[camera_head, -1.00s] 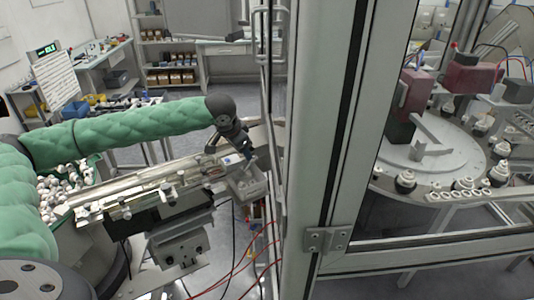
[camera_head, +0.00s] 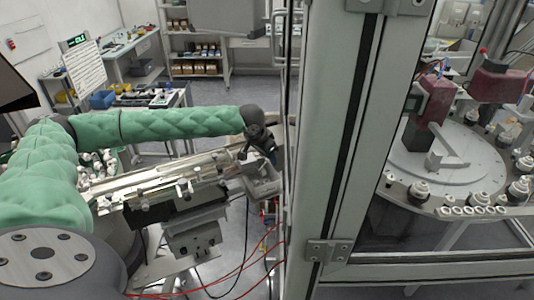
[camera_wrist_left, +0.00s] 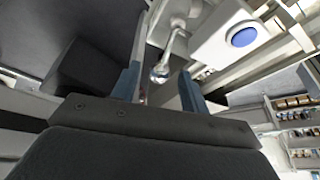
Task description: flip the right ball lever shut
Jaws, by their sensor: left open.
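In the left wrist view, a ball lever shows as a thin metal rod with a shiny rounded ball (camera_wrist_left: 160,73) at its lower end. The rod hangs from a pale machine part bearing a blue round button (camera_wrist_left: 243,38). My left gripper (camera_wrist_left: 162,88) is open, with one blue-grey finger on each side of the ball in the picture. I see no clear contact. In the head view, my left gripper (camera_head: 257,148) is at the right end of the rail feeder (camera_head: 165,185). The lever is too small to make out there. My right gripper is not in view.
A grey bin (camera_head: 262,185) hangs at the feeder's right end. A metal-framed glass enclosure (camera_head: 345,130) stands close to its right, with a round turntable (camera_head: 445,165) inside. Red cables (camera_head: 215,290) run below. Shelves and benches stand at the back.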

